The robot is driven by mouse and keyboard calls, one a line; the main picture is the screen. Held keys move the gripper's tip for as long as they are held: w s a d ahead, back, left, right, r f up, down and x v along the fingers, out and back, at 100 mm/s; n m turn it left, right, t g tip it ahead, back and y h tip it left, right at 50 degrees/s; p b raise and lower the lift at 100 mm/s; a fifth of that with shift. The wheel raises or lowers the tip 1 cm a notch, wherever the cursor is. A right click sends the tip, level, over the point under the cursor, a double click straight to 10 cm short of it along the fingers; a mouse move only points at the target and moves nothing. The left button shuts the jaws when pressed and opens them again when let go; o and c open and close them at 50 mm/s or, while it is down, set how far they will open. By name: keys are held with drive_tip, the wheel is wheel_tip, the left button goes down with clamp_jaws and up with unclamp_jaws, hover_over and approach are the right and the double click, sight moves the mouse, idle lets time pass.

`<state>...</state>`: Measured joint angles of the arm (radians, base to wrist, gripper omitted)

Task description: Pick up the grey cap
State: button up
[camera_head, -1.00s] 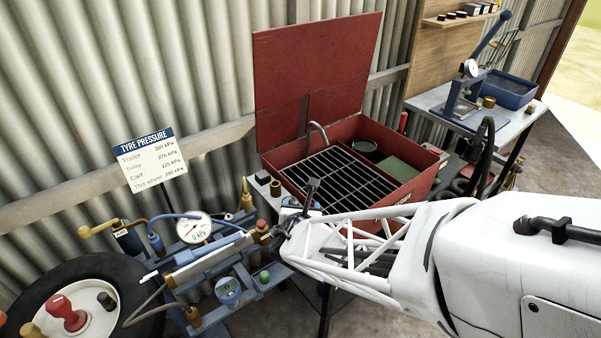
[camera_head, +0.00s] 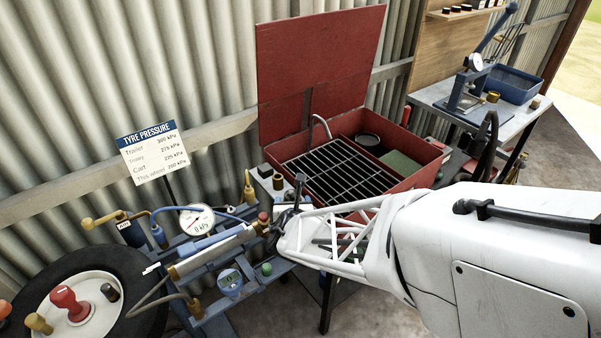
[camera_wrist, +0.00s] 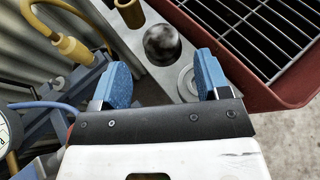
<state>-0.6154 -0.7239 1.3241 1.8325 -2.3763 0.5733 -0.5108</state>
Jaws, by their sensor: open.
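A dark, glossy domed cap, seemingly the grey cap (camera_wrist: 162,44), stands on a pale grey ledge (camera_wrist: 150,70) in the wrist view. It lies ahead of my gripper (camera_wrist: 162,66), between the lines of the two blue fingers, with both fingers apart and nothing held. In the head view the cap (camera_head: 278,181) looks small and dark beside the red washer tub. There my gripper (camera_head: 288,207) is just on the near side of it, partly hidden by its own frame.
A brass fitting (camera_wrist: 130,12) stands close beyond the cap. A flat ring (camera_wrist: 187,82) lies near the right finger. The red tub (camera_wrist: 240,88) with its black grate borders the ledge. Left is the blue gauge stand (camera_head: 215,255) with hoses and a yellow-handled fitting (camera_wrist: 70,47).

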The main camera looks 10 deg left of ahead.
sight(292, 197)
drive_tip(key=shift+w, duration=0.1)
drive_tip(key=shift+x, duration=2.55)
drive_tip(key=shift+f, duration=0.2)
drive_tip(key=c, duration=0.7)
